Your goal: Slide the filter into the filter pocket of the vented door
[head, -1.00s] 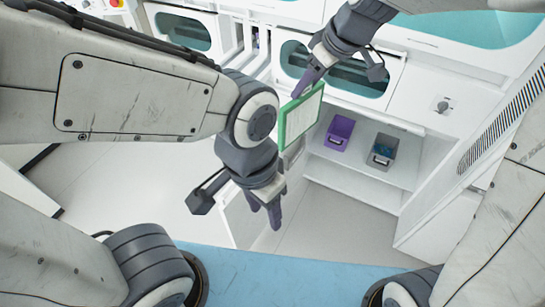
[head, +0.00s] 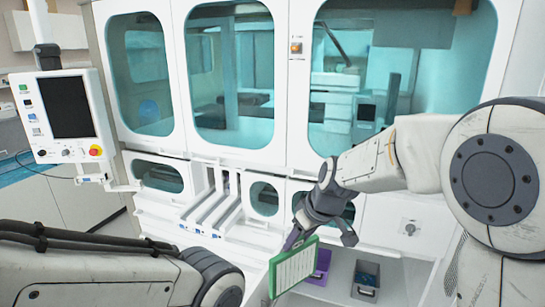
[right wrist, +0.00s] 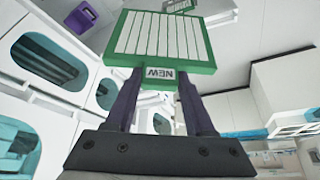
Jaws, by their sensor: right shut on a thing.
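The filter (head: 294,268) is a flat panel with a green frame and white pleats. It hangs tilted near the bottom middle of the head view. My right gripper (head: 292,240) is shut on its upper edge. In the right wrist view the filter (right wrist: 160,40) stands out beyond both fingers of my right gripper (right wrist: 157,92), and its label, reading NEW, lies between them. My left arm is at the lower left of the head view, but its gripper is out of view. I cannot clearly make out the vented door or its pocket; the filter may hide part of them.
A purple bin (head: 320,266) and a grey bin (head: 366,278) stand on a low shelf behind the filter. A white cabinet with teal windows (head: 230,75) fills the back. A control panel with a screen (head: 66,108) is at the left. White slotted rails (head: 215,208) jut out at the middle.

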